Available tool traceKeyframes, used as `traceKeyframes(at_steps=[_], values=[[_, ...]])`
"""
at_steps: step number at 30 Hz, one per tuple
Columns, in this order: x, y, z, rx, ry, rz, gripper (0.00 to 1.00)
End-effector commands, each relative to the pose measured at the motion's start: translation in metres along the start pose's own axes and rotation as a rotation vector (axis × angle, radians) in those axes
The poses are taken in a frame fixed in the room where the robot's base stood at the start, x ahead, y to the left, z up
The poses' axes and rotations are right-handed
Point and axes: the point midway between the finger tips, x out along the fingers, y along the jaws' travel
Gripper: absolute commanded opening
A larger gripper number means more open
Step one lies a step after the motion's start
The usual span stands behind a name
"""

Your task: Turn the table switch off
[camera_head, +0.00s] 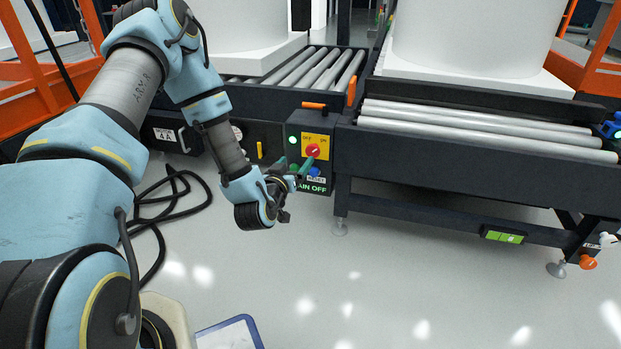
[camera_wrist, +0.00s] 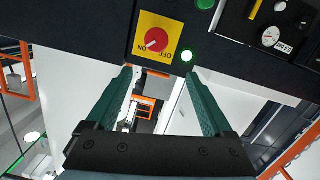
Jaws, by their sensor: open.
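The table switch is a red rotary knob (camera_head: 313,150) on a yellow plate (camera_head: 317,140) marked OFF and ON, on a dark control box (camera_head: 326,122) under the roller table. The knob (camera_wrist: 157,39) also shows in the wrist view, upside down, with a pale mark whose exact direction I cannot tell. A green lamp (camera_wrist: 187,56) is lit beside the plate. My gripper (camera_head: 293,166) has teal fingers and is just in front of the box, near the knob. In the wrist view my gripper (camera_wrist: 158,76) is open and empty, its fingertips spread below the knob, apart from it.
A blue button (camera_head: 315,172) and a "MAIN OFF" label sit below the knob. An orange lever (camera_head: 314,106) sticks out above the box. White tanks stand on the roller tables (camera_head: 480,125). A black hose (camera_head: 190,210) lies on the floor at left.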

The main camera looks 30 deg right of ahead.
Motion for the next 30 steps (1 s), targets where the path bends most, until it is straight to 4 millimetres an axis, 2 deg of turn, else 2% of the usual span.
traceKeyframes(at_steps=[1,6,11,24,30], values=[[0.001,0.002,0.023,-0.014,0.029,0.002,0.86],[0.000,0.008,0.035,-0.035,0.098,-0.003,0.86],[0.010,0.009,0.034,-0.038,0.115,-0.005,0.86],[0.085,0.008,0.026,-0.038,0.114,-0.004,0.86],[0.103,0.008,0.023,-0.037,0.111,-0.004,0.86]])
